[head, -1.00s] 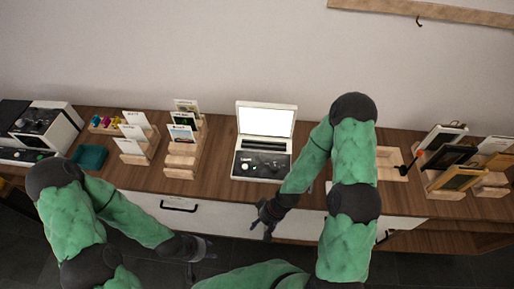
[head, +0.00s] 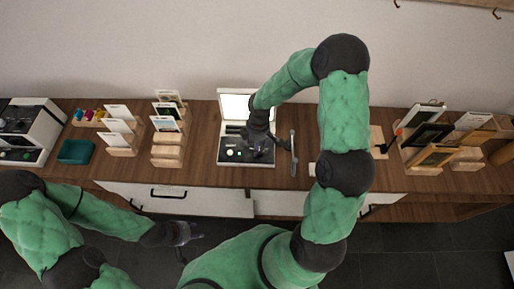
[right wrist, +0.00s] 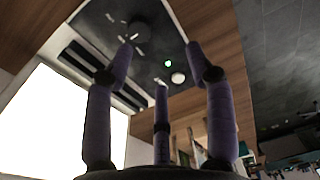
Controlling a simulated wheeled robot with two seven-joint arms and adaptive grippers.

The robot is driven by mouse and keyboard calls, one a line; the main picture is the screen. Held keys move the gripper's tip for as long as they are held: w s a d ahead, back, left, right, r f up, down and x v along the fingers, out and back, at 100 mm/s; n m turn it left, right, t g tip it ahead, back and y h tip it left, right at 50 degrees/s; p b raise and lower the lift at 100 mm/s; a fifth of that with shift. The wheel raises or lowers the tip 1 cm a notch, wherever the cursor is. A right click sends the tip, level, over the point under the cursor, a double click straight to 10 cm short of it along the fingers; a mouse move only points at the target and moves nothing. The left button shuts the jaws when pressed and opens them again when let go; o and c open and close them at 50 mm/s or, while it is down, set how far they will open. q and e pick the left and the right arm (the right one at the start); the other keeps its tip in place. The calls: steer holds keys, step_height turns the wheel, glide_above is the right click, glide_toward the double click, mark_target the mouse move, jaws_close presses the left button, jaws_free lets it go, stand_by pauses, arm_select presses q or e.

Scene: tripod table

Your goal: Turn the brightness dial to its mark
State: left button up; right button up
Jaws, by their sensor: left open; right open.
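The light box device (head: 246,163) stands on the wooden table, with a lit white screen and a dark control panel (head: 229,155). In the right wrist view a dark round dial (right wrist: 140,31) with pale marks around it shows on the panel, beside a white knob (right wrist: 178,77) and a small green light (right wrist: 168,63). I cannot read which is the brightness dial. My right gripper (head: 262,150) is open over the panel's right part, its fingers (right wrist: 161,58) spread near the dark dial; contact cannot be told. My left gripper (head: 186,234) is open and empty before the table.
Wooden card racks (head: 167,150) and a teal tray (head: 76,151) stand left of the device. A thin grey tool (head: 293,155) lies close at its right. Framed pictures in a rack (head: 432,133) are farther right. The table between the left racks and the device is clear.

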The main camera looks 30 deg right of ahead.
mark_target(259, 152)
steer(key=shift+n+h, duration=0.4)
steer(key=shift+n, duration=0.1)
steer(key=f, duration=0.3)
steer(key=d+f+b, duration=0.1)
steer(key=f, duration=0.2)
steer(key=w+d+f+b, duration=0.1)
steer(key=f, duration=0.1)
steer(key=shift+w+f, duration=0.1)
steer(key=shift+f, duration=0.3)
jaws_close()
